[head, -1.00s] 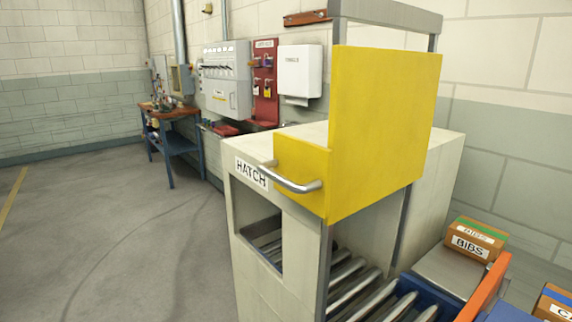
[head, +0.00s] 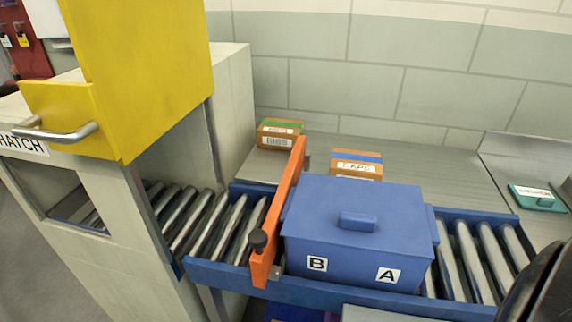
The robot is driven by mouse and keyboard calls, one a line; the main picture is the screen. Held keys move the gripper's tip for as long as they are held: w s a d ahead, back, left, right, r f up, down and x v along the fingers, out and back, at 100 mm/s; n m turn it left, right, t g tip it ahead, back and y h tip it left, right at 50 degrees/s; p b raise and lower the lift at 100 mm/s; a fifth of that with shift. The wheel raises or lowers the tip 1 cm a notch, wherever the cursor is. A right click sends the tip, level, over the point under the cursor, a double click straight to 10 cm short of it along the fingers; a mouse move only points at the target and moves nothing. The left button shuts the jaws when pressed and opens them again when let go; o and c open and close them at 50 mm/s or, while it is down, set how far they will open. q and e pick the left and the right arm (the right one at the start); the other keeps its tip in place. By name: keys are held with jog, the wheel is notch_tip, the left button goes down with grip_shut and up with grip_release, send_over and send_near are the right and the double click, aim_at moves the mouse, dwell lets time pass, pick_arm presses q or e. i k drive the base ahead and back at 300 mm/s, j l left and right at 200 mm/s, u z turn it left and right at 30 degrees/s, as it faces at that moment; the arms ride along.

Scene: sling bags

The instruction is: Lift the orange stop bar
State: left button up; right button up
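The orange stop bar (head: 284,206) stands upright across the roller conveyor, on the left side of a blue lidded box (head: 358,228). A black knob (head: 258,240) sits at its near end. The box carries labels B and A and rests on the rollers; whether it touches the bar I cannot tell. A black rounded part at the lower right edge may belong to my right arm; no fingertips show. Neither of my grippers is in view.
The yellow hatch door (head: 140,75) with its metal handle (head: 60,132) stands raised at the left, above the conveyor rollers (head: 190,220). Small boxes labelled BIBS (head: 279,134) and CAPS (head: 356,164) lie on the grey counter behind. A teal item (head: 537,197) lies farther right.

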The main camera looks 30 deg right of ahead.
aim_at(263, 241)
jog(key=z, duration=1.05)
jog(key=k+l, duration=0.05)
